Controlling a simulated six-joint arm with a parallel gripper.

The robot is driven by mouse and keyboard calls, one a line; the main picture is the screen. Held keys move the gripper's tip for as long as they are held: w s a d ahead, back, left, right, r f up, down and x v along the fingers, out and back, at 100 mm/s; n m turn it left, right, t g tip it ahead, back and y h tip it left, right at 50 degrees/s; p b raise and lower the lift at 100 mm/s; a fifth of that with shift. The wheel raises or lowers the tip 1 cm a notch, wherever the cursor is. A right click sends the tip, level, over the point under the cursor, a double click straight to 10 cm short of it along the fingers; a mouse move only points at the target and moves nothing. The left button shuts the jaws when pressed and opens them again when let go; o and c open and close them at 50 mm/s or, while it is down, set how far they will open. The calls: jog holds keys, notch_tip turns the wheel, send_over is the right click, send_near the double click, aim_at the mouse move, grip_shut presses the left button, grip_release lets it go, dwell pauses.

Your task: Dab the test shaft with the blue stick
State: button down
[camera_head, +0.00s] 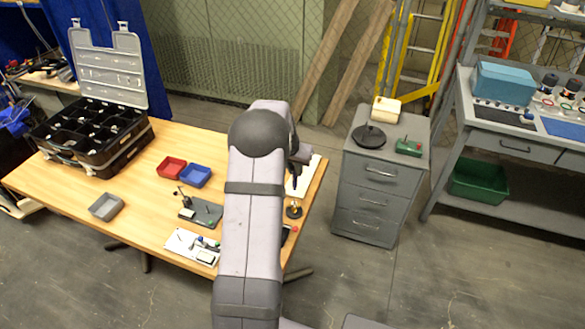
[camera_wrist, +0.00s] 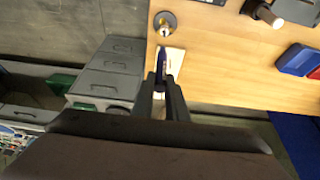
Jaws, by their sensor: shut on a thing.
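My gripper (camera_wrist: 166,80) is shut on the blue stick (camera_wrist: 162,57), which points away from the jaws toward the table in the wrist view. A small round dark stand (camera_wrist: 165,22) with a short pale metallic upright, which looks like the test shaft (camera_wrist: 165,31), is just beyond the stick's tip. In the picture, a small gap shows between tip and shaft; their height difference cannot be told. In the head view the same stand (camera_head: 294,211) is near the table's right edge, and my arm hides most of the gripper.
A white sheet (camera_wrist: 177,59) lies under the stick. The wooden table (camera_head: 150,165) also bears red (camera_head: 171,167) and blue (camera_head: 195,176) trays, a grey tray (camera_head: 106,207), a grey plate with posts (camera_head: 204,215) and an open black case (camera_head: 90,135). A grey drawer cabinet (camera_head: 380,185) stands right.

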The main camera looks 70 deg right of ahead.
aim_at(294, 178)
jog(key=shift+f+b, duration=0.9)
jog(key=shift+f, duration=0.8)
jog(key=shift+a+f+b, duration=0.15)
jog(key=shift+f+b, duration=0.55)
jog(key=shift+b, duration=0.15)
dwell(2.9)
jog(key=shift+r+p, duration=1.6)
jog(key=shift+r, duration=1)
jog(key=shift+w, duration=0.1)
